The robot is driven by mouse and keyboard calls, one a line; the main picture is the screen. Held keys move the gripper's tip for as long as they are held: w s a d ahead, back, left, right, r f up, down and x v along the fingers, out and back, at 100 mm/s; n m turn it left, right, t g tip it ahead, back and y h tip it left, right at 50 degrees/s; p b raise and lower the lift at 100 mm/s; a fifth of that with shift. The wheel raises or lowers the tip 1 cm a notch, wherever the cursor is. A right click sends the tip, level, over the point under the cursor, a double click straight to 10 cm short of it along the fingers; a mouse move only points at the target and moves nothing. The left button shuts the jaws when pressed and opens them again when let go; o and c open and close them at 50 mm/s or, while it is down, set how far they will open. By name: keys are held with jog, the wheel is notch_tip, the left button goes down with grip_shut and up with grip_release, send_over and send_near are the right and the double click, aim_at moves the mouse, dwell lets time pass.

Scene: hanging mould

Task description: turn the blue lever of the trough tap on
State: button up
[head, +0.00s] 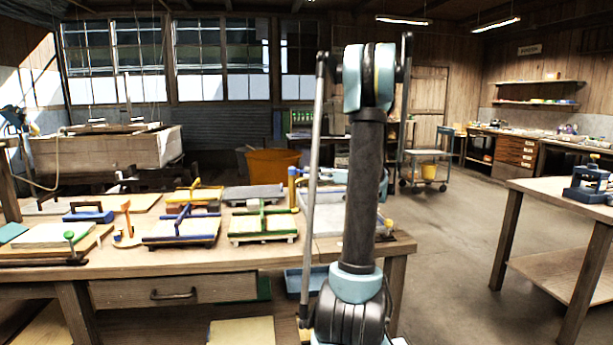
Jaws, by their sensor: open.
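A large wooden trough (105,150) stands at the back left, behind the workbench. A small blue fitting (14,116) shows at the far left edge, above a pale hose that curves down. I cannot tell whether it is the tap with its blue lever; it is too small and partly cut off. No tap or lever shows clearly elsewhere on the trough.
A workbench (195,262) with several wooden moulds and tools fills the left foreground, between me and the trough. An orange tub (271,162) stands behind it. Another table (563,192) stands at the right. The floor between is clear back to a cart (428,160).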

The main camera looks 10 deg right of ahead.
aim_at(299, 171)
jog(key=shift+x, duration=1.7)
grip_shut()
jog(key=shift+d, duration=0.1)
